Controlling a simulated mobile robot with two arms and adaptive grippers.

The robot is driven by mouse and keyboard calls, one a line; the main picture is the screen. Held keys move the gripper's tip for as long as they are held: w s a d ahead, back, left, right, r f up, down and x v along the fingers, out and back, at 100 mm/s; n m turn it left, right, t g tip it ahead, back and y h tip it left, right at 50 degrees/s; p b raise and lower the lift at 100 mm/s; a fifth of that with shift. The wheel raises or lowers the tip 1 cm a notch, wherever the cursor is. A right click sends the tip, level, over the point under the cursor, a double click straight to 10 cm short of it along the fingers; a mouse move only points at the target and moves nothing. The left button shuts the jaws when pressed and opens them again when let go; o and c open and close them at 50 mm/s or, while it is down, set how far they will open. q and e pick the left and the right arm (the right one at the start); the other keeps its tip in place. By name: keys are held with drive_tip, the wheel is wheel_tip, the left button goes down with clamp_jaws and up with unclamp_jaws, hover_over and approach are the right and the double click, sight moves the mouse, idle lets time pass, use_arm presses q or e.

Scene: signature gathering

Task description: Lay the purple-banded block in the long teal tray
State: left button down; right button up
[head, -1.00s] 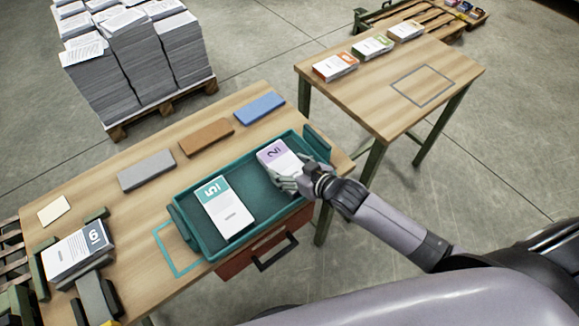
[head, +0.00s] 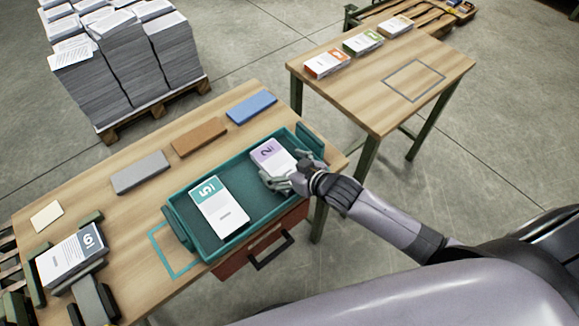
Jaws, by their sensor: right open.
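The purple-banded block (head: 268,156), marked 2, lies in the right part of the long teal tray (head: 231,186). My right gripper (head: 272,178) is open at the block's near right side. Its fingers overlap the block's lower edge, and whether they touch it cannot be told. A teal-banded block (head: 221,209), marked 5, lies in the left part of the tray, apart from the purple-banded one.
A block marked 6 (head: 68,258) sits in a dark green holder at the left. Grey (head: 140,172), brown (head: 199,137) and blue (head: 251,106) slabs lie behind the tray. A second table (head: 385,115) holds several banded blocks. Paper stacks (head: 125,60) stand on a pallet.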

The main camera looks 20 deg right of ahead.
drive_tip(key=v, duration=1.2)
drive_tip(key=s+d+f+m+g+h, duration=0.1)
drive_tip(key=s+f+m+g+h, duration=0.15)
drive_tip(key=s+g+h, duration=0.85)
drive_tip(key=s+f+t+y, duration=0.1)
drive_tip(key=s+f+y, duration=0.2)
drive_tip(key=f, duration=1)
drive_tip(key=s+f+t+y, duration=0.1)
drive_tip(key=s+f+y, duration=0.15)
drive_tip(key=f, duration=0.95)
drive_tip(key=s+d+f+g, duration=0.1)
drive_tip(key=s+d+f, duration=0.2)
drive_tip(key=s+f, duration=1.4)
drive_tip(key=shift+d, duration=0.15)
